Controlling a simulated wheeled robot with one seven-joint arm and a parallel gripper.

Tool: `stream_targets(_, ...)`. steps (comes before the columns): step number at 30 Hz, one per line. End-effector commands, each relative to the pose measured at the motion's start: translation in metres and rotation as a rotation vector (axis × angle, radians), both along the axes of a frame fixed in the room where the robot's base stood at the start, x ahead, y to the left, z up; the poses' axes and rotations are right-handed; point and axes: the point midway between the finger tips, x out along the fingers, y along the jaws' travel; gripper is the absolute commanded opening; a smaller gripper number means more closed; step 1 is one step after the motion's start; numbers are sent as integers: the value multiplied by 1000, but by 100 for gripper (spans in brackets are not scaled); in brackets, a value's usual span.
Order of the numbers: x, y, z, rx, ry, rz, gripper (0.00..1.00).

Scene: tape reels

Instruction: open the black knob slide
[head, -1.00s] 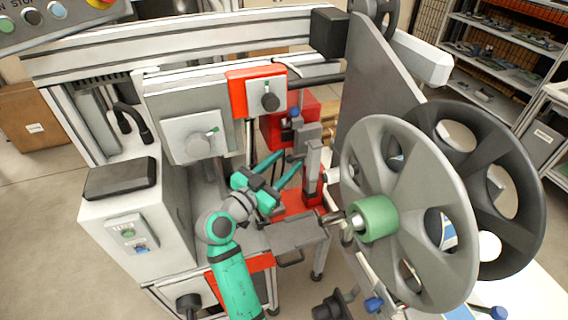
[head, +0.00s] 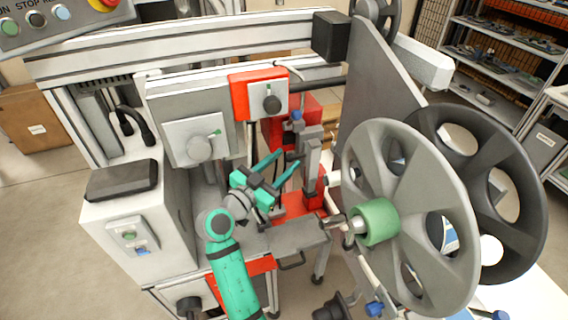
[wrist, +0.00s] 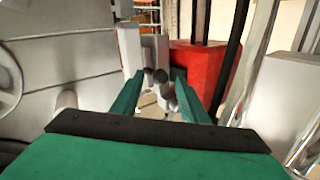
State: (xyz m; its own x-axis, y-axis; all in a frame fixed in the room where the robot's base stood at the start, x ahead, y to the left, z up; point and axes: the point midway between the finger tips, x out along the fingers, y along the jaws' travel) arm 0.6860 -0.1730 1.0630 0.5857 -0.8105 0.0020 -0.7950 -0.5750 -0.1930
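My gripper (head: 290,157) reaches toward a grey upright slide assembly (head: 312,160) in the middle of the machine. Its two green fingers are apart. A small dark knob (head: 294,155) on the assembly shows at the fingertips in the head view. In the wrist view the dark round knob (wrist: 160,75) appears between the tips of my open gripper (wrist: 159,82), with grey blocks behind it. I cannot tell whether either finger touches it.
A red block (wrist: 197,68) stands behind the slide assembly. A large grey reel (head: 452,205) with a green hub (head: 375,222) stands close on the right. A small grey table (head: 297,234) lies below.

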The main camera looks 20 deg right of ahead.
Motion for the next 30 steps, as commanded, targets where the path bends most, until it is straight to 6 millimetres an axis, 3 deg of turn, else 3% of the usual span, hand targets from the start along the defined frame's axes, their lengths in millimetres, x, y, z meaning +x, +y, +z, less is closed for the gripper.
stream_targets(11, -5, 5, -1, 0, 2, -2, 40)
stream_targets(24, -49, 67, -1, 1, 2, 0, 40)
stream_targets(30, -61, 83, -1, 1, 1, 0, 40)
